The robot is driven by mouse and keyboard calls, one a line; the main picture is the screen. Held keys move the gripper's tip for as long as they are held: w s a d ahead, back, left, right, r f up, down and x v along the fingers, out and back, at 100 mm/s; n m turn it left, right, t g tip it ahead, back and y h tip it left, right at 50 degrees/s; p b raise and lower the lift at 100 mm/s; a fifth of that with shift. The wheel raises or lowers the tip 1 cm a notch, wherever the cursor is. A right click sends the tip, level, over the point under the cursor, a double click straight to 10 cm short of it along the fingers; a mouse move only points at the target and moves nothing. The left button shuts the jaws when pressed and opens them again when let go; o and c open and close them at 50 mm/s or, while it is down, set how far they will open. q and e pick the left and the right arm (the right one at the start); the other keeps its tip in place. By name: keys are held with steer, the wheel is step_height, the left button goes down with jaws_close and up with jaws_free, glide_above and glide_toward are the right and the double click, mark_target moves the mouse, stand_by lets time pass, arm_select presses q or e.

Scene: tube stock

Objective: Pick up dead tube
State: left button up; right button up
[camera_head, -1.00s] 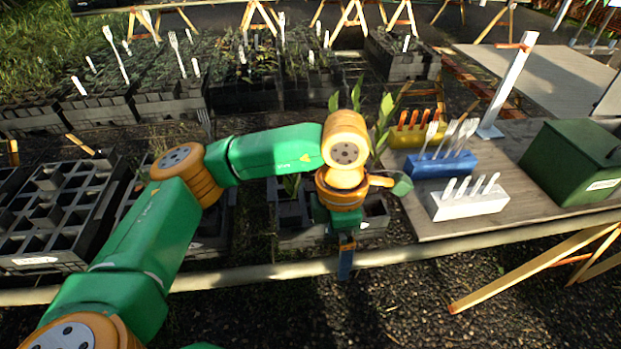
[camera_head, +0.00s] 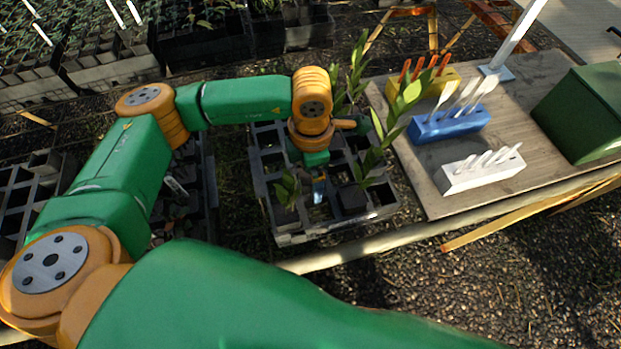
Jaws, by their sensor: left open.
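My left gripper (camera_head: 319,190) points down over a grey tube crate (camera_head: 290,238) in the middle of the view. It is open, with nothing visible between its fingers. Leafy green plants stand in the crate: a small one (camera_head: 287,188) left of the gripper, a tall one (camera_head: 377,150) to its right, and another (camera_head: 352,82) behind. A dark tube (camera_head: 353,200) sits in the crate just right of the gripper. I cannot make out a tube with a clearly dead plant; my arm and wrist hide part of the crate. My right gripper is not in view.
A wooden bench (camera_head: 440,200) at right carries a yellow block (camera_head: 405,95), a blue block (camera_head: 450,126) and a white block (camera_head: 482,176) with labels, and a green box (camera_head: 585,110). A pale rail (camera_head: 350,250) runs in front of the crate. More trays (camera_head: 30,195) lie left.

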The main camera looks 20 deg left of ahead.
arm_select(q)
steer(key=shift+w+a+f, duration=0.1)
steer(key=shift+w+f, duration=0.05)
steer(key=shift+f, duration=0.15)
jaws_close()
